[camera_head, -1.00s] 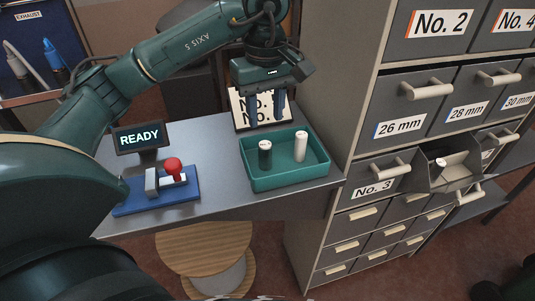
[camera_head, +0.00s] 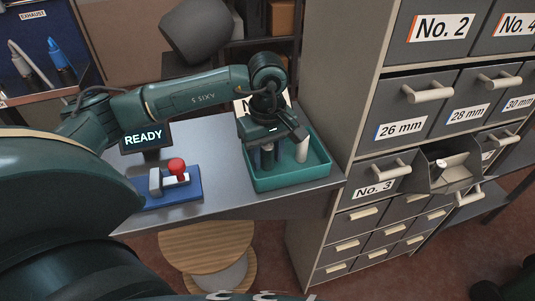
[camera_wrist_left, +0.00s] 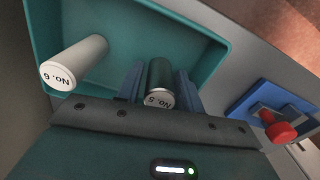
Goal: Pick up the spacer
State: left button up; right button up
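Two cylindrical spacers stand upright in the teal tray (camera_head: 262,184). The dark green one, marked No. 5 (camera_wrist_left: 160,80), also shows partly in the head view (camera_head: 267,158). The white one, marked No. 6 (camera_wrist_left: 75,62), stands to the right of it in the head view (camera_head: 302,150). My left gripper (camera_head: 268,155) points down into the tray. In the left wrist view its two blue-grey fingers (camera_wrist_left: 159,84) stand on either side of the dark spacer, apart, with no clear grip on it.
A blue fixture with a red knob (camera_head: 176,165) and a READY display (camera_head: 145,138) stand left of the tray. A drawer cabinet (camera_head: 345,120) rises close on the right, with one drawer (camera_head: 448,172) pulled out holding a pale cylinder. A stool (camera_head: 205,250) stands below.

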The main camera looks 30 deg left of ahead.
pick_arm(q)
grip_shut()
jog(key=shift+r, duration=0.1)
